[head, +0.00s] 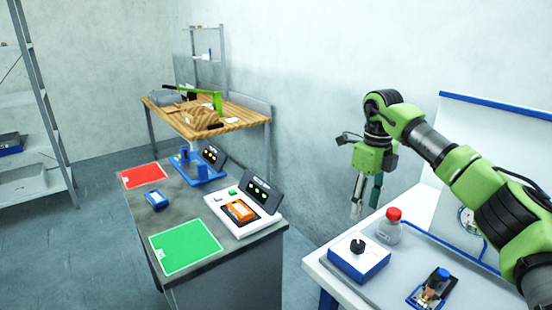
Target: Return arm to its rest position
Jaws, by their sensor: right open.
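My right arm comes in from the right edge, green and black, and reaches out over the white table. My right gripper (367,196) hangs pointing down at the arm's end, near the table's far left edge. Its fingers are apart and nothing shows between them. It is clear of the bottle with the red cap (388,230), which stands on the table just to its right and below in the picture. My left gripper does not show.
The white table (325,270) holds a blue and white box with a black knob (359,258) and a small blue device (433,288). A grey bench (200,210) at left carries a red mat (144,175), a green mat (185,246) and an orange device (239,211). A wooden table (240,117) stands behind.

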